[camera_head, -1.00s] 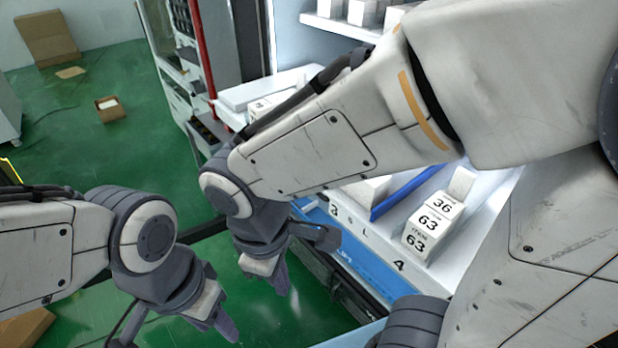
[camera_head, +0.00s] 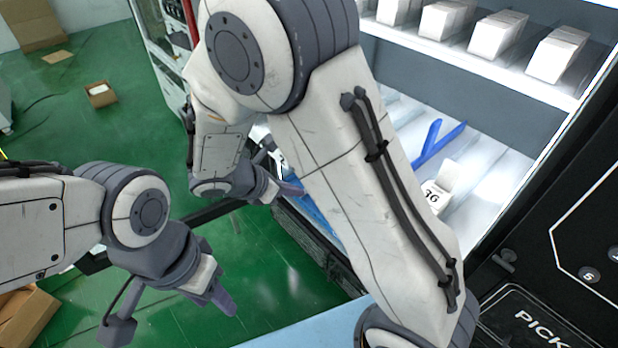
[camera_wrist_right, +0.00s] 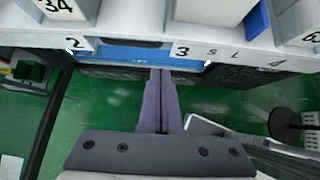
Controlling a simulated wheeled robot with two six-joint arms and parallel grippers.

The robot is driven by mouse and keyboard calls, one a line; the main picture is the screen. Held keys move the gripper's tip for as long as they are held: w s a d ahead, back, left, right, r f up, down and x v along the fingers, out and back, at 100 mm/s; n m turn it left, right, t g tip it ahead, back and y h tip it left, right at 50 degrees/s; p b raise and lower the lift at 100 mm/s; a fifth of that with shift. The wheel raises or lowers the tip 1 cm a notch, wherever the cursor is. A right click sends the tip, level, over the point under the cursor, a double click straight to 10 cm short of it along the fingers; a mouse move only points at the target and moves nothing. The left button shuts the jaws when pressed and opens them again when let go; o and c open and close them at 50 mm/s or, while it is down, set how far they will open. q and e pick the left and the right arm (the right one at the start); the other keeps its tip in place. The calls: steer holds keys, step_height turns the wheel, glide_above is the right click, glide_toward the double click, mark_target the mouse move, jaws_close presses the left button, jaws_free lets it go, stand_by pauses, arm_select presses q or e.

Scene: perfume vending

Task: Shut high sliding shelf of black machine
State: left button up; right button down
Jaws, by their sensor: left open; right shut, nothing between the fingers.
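The black machine (camera_head: 590,215) stands open on the right of the head view. A white shelf (camera_head: 490,190) with blue dividers (camera_head: 437,143) and a white box marked 36 (camera_head: 438,192) is partly hidden by my right arm. In the right wrist view its front edge (camera_wrist_right: 235,52) carries the numbers 2, 3 and 4. My right gripper (camera_head: 300,190) is shut and empty. In the wrist view its fingertips (camera_wrist_right: 161,72) are at the lower side of that edge, between 2 and 3; I cannot tell if they touch. My left gripper (camera_head: 228,303) is open and empty over the floor.
A higher shelf (camera_head: 560,98) inside the machine holds rows of white boxes (camera_head: 445,18). Cartons (camera_head: 100,95) lie on the green floor, which is mostly clear at left.

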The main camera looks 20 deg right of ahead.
steer(key=d, duration=0.1)
steer(key=w+d+p, duration=0.1)
steer(key=d, duration=0.2)
steer(key=shift+w+d+f+p, duration=0.25)
steer(key=shift+f+p, duration=0.05)
steer(key=shift+f, duration=0.1)
